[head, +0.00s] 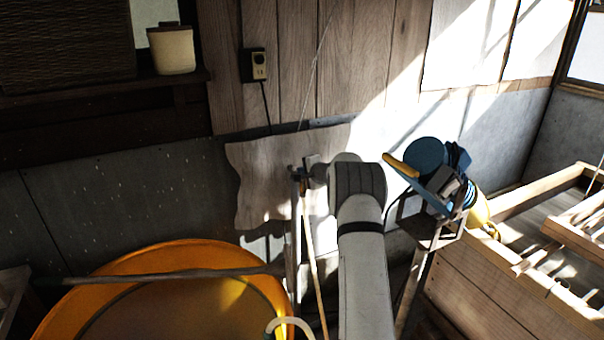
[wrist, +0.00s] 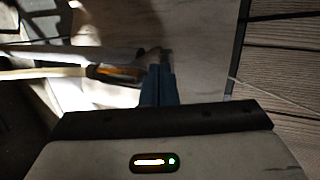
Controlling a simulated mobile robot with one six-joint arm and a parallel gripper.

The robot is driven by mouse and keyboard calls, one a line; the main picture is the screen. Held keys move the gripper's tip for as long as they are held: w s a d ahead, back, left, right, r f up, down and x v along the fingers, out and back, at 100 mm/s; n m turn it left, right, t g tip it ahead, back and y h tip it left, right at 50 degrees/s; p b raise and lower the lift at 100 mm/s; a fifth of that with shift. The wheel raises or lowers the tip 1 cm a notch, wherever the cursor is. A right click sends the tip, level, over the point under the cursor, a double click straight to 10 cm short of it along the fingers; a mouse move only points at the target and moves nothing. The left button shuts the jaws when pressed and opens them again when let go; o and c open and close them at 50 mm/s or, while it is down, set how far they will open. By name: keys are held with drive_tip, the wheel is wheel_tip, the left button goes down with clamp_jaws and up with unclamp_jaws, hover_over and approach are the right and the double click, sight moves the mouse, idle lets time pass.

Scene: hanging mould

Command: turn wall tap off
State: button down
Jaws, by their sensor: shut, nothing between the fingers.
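The wall tap (head: 296,172) appears as a small grey fitting on top of an upright pipe (head: 291,235), in front of a pale wooden board on the wall. My gripper (head: 309,163) is shut and empty, right at the top of the pipe, and partly hides the tap. In the wrist view my gripper's blue fingers (wrist: 160,70) are together, and a small dark piece shows just beyond their tips. The grey pipe (wrist: 70,55) comes in from the left there. I cannot tell whether the fingers touch the tap, nor how its handle is turned.
An orange tub (head: 190,250) with a stick across it stands below left. A thin light rod (head: 314,260) leans beside the pipe. A blue tool (head: 427,155) on a stand is to the right, near a wooden crate (head: 490,280). The pale board (head: 262,180) is close behind.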

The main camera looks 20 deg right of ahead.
drive_tip(key=shift+w+a+r+m+h+b, duration=0.2)
drive_tip(key=shift+m+h+b, duration=0.25)
drive_tip(key=shift+b, duration=1.05)
drive_tip(key=shift+w+a+r+m+h+b, duration=0.15)
drive_tip(key=shift+m+h+b, duration=0.3)
drive_tip(key=shift+b, duration=1)
drive_tip(key=shift+a, duration=0.1)
drive_tip(key=s+f+b+v, duration=0.1)
drive_tip(key=f+b+v, duration=0.1)
drive_tip(key=b+v, duration=0.6)
drive_tip(key=v, duration=0.5)
drive_tip(key=shift+s+d+f, duration=0.2)
drive_tip(key=shift+d+f, duration=0.05)
drive_tip(key=shift+d, duration=0.05)
